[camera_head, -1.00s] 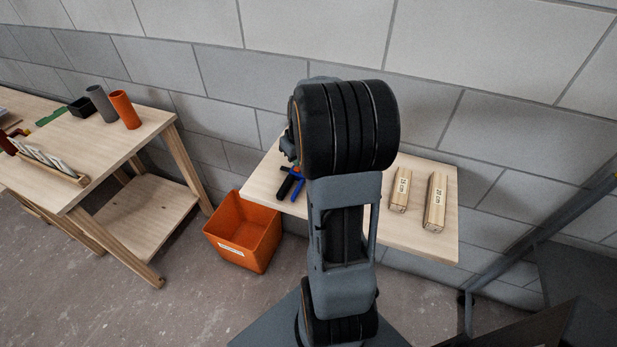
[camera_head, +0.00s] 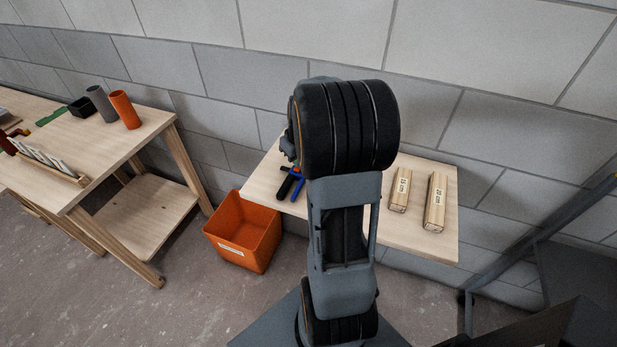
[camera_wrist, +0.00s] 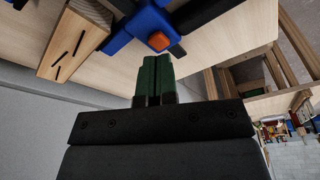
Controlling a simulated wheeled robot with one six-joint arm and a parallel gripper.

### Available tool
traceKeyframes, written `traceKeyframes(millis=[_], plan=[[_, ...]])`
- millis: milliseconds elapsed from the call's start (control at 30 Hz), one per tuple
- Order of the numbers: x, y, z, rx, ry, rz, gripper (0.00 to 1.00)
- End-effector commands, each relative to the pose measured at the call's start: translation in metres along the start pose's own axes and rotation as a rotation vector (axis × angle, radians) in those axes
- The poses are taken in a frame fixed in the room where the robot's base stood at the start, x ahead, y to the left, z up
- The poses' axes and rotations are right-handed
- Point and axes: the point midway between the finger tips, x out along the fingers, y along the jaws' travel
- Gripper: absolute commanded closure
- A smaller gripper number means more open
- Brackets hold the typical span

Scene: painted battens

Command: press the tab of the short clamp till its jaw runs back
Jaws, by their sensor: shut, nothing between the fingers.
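A clamp with a blue body (camera_wrist: 140,28) and an orange tab (camera_wrist: 158,41) shows at the top of the wrist view. My gripper (camera_wrist: 154,62) is shut and empty, its dark green fingertips just below the tab in the picture. I cannot tell whether they touch it. In the head view a blue and black clamp (camera_head: 298,186) lies on the wooden table, partly hidden by my arm, which also hides my fingertips. The clamp's jaw and length cannot be made out clearly.
Two wooden blocks, marked 15 cm (camera_head: 400,190) and 20 cm (camera_head: 436,202), stand on the table (camera_head: 415,241) to the right. An orange bin (camera_head: 243,232) is on the floor to the left. A slotted wooden block (camera_wrist: 72,47) is beside the clamp.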

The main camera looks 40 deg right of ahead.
Motion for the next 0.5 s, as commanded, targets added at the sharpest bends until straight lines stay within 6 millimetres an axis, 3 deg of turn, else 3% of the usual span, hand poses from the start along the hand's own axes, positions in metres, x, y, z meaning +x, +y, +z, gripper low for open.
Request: traceKeyframes(millis=[500], plan=[[0.0063, 0.0, 0.0013, 0.0, 0.0, 0.0, 1.0]])
